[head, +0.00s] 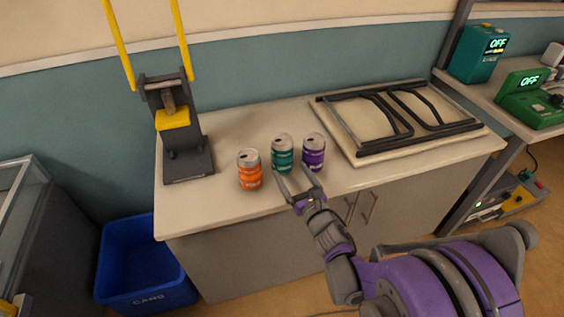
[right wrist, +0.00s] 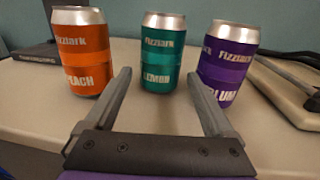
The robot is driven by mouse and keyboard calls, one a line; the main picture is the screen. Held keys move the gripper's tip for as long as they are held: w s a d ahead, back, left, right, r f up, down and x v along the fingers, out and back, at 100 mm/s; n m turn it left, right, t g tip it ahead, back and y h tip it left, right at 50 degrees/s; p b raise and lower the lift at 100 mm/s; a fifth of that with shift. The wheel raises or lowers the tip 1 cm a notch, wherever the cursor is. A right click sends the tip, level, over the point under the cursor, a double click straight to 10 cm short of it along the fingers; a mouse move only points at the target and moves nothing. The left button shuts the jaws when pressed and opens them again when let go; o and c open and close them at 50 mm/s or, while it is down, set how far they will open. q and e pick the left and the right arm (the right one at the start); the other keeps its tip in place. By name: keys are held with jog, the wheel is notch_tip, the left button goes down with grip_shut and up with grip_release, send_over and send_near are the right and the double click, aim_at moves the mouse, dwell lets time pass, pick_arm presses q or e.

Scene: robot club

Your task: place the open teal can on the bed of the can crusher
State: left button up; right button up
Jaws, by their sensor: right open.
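The teal can (head: 282,153) stands upright on the counter between the orange and purple cans. It also shows in the right wrist view (right wrist: 163,55), centred beyond the fingertips, with a silver top. The can crusher (head: 187,158) stands at the left end of the counter, with a dark base, a yellow block and tall yellow handle bars. My left gripper is not in view.
An orange can (head: 250,171) stands left of the teal can and a purple can (head: 314,152) close at its right. A folded black metal frame (head: 400,115) lies on a board at the counter's right. A blue bin (head: 145,265) stands on the floor below the crusher.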

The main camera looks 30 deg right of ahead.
aim_at(287, 164)
jog(key=shift+w+d+b, duration=0.15)
jog(key=shift+w+d, duration=0.05)
jog(key=shift+w, duration=0.95)
jog(key=shift+w+d+b, duration=0.15)
jog(key=shift+w, duration=1)
